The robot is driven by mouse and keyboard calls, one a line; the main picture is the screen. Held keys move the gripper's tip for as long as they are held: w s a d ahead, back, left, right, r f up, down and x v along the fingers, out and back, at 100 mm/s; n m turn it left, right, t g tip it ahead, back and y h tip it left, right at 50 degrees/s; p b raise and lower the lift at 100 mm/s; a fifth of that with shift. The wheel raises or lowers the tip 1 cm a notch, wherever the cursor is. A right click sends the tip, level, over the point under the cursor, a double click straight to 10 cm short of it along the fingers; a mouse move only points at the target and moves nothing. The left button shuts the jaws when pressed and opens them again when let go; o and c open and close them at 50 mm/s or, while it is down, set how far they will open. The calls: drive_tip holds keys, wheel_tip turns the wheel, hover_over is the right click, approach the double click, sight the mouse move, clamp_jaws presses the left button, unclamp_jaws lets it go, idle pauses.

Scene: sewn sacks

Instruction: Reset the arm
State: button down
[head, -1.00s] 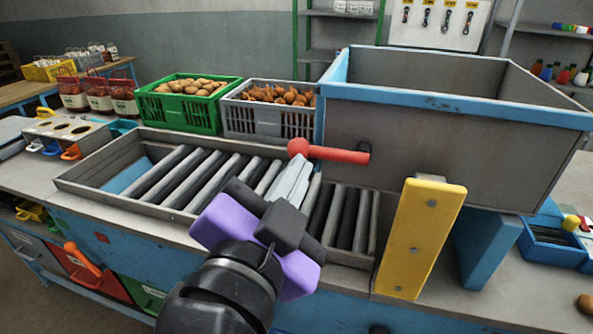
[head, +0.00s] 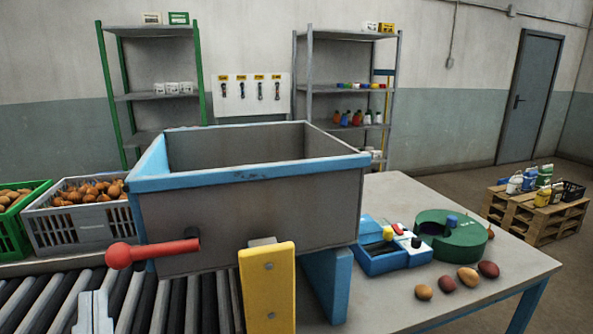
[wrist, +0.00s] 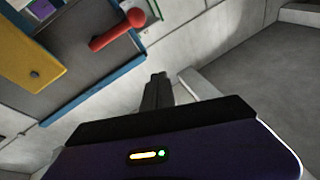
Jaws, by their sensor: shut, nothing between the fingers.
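My gripper (head: 93,310) is at the bottom left of the head view, with only its pale grey fingers in sight. They are shut and empty, over the rollers and just below the red handle's ball end in the picture. In the wrist view the shut fingers (wrist: 157,90) point up the picture, apart from the red handle (wrist: 118,30). The handle (head: 150,251) sticks out of the front of a grey hopper with a blue rim (head: 250,173). The rest of my arm is out of the head view.
A yellow upright bar (head: 268,290) stands in front of the hopper, right of the handle. A grey crate of onions (head: 80,225) and a green crate (head: 15,235) stand left. On the right table are a blue bin (head: 385,262), a green round container (head: 455,240) and several loose potatoes (head: 468,278).

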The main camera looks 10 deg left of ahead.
drive_tip(key=d+f+t+h, duration=0.1)
drive_tip(key=d+f+h, duration=0.2)
drive_tip(key=d+f, duration=0.75)
drive_tip(key=d+f+t+h, duration=0.1)
drive_tip(key=d+f+h, duration=0.1)
drive_tip(key=d+f, duration=0.9)
drive_tip(key=s+d+f+m+g+h, duration=0.1)
drive_tip(key=s+d+f+m+h, duration=0.2)
drive_tip(key=s+d+h, duration=0.2)
drive_tip(key=s+d+f+m+g+h, duration=0.1)
drive_tip(key=s+d+f+m+h, duration=0.2)
drive_tip(key=s+d, duration=0.8)
drive_tip(key=d+f+h, duration=0.1)
drive_tip(key=d+h, duration=0.1)
drive_tip(key=d, duration=0.5)
drive_tip(key=shift+s+f, duration=0.2)
drive_tip(key=shift+f, duration=0.1)
